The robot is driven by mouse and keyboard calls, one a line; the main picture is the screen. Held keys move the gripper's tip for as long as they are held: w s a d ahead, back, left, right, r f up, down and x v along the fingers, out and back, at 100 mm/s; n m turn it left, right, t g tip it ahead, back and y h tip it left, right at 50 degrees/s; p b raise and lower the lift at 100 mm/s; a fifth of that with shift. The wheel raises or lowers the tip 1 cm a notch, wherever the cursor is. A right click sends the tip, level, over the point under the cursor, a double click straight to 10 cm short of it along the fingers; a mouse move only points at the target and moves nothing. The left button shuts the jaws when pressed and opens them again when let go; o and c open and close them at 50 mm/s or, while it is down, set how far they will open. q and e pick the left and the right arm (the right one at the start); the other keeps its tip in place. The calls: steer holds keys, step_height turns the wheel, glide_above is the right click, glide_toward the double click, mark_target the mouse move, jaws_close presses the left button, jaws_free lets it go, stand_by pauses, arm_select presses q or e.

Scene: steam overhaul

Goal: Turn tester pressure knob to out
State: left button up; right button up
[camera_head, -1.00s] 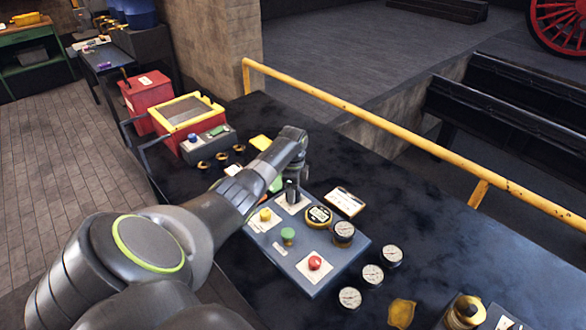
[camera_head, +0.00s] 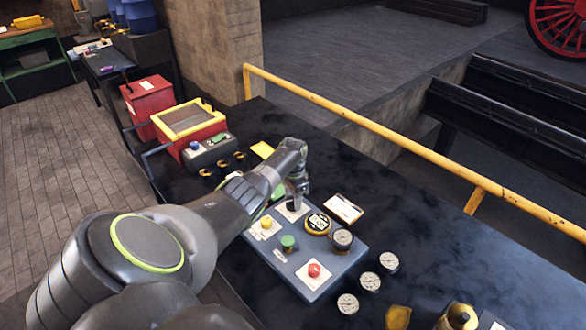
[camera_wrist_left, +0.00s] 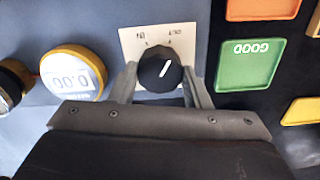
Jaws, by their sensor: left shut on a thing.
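The tester (camera_head: 296,262) is a blue-grey panel on the dark bench, with yellow, green and red buttons and a round yellow-rimmed display. Its pressure knob (camera_wrist_left: 160,70) is black with a white pointer line, on a cream plate with labels and marks. The wrist view is upside down, and the pointer slants up and right, between the marks there. My left gripper (camera_wrist_left: 160,88) has its fingers on both sides of the knob and is shut on it. In the head view the left gripper (camera_head: 294,203) comes down over the knob and mostly hides it. The right gripper is not in view.
Gauges (camera_head: 370,282) stand beside the tester. A green GOOD tray (camera_wrist_left: 249,64) and an orange tray (camera_wrist_left: 262,8) lie near the knob. A red box with a yellow rim (camera_head: 189,122) stands farther back. A yellow rail (camera_head: 360,122) runs along the bench's far side.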

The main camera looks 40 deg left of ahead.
mark_target(293, 200)
arm_select(q)
steer(key=shift+r, duration=0.1)
stand_by(0.3)
steer(key=o, duration=1)
step_height(293, 200, up, 5)
step_height(293, 200, up, 12)
steer(key=b, duration=0.2)
steer(key=shift+r, duration=0.15)
stand_by(0.4)
